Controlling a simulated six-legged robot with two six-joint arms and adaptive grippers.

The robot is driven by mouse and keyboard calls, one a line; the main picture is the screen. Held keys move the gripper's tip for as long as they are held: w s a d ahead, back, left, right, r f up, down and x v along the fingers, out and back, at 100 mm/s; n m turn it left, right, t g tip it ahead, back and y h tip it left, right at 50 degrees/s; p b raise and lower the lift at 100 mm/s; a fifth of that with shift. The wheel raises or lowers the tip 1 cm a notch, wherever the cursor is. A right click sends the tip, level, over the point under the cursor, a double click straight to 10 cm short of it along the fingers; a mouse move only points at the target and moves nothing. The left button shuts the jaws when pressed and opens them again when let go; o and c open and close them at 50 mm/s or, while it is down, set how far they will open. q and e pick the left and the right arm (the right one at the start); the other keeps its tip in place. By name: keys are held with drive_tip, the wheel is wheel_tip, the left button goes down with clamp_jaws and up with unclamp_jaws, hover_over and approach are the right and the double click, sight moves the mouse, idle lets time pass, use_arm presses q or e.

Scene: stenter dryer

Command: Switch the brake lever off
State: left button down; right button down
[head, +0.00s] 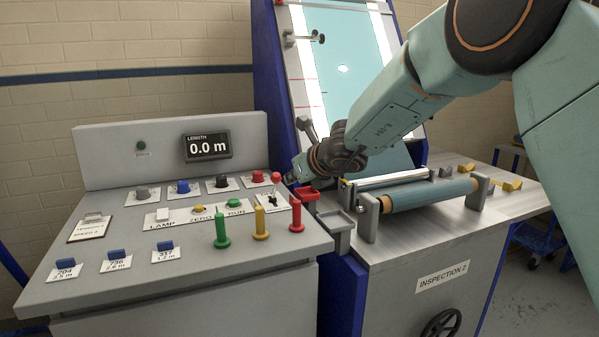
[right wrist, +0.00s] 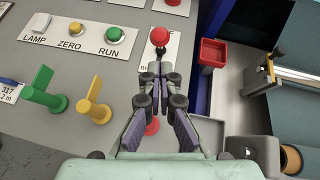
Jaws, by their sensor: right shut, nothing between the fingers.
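The brake lever, with a red ball knob (head: 276,178), stands on a white label plate at the right end of the grey console. In the right wrist view its red ball (right wrist: 160,36) shows just beyond my fingertips, and part of its plate (right wrist: 174,48) shows beside it. My gripper partly covers the plate and its lettering. My right gripper (right wrist: 160,82) is shut and empty, pointing towards the lever. In the head view the right gripper (head: 290,178) is just right of the red ball; whether they touch cannot be told. My left gripper is not in view.
Green (head: 221,230), yellow (head: 260,222) and red (head: 297,213) upright pegs stand in front of the lever. A red tray (head: 307,194) and a fabric roller (head: 430,195) are to the right. Several knobs and LAMP, ZERO and RUN buttons (head: 233,204) lie to the left.

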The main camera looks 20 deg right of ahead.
sight(275, 187)
drive_tip(key=p+x, duration=0.1)
drive_tip(key=x, duration=0.3)
drive_tip(key=shift+w+a+f, duration=0.1)
drive_tip(key=shift+w+f, duration=0.05)
drive_tip(key=shift+w, duration=0.1)
drive_tip(key=shift+s, duration=0.15)
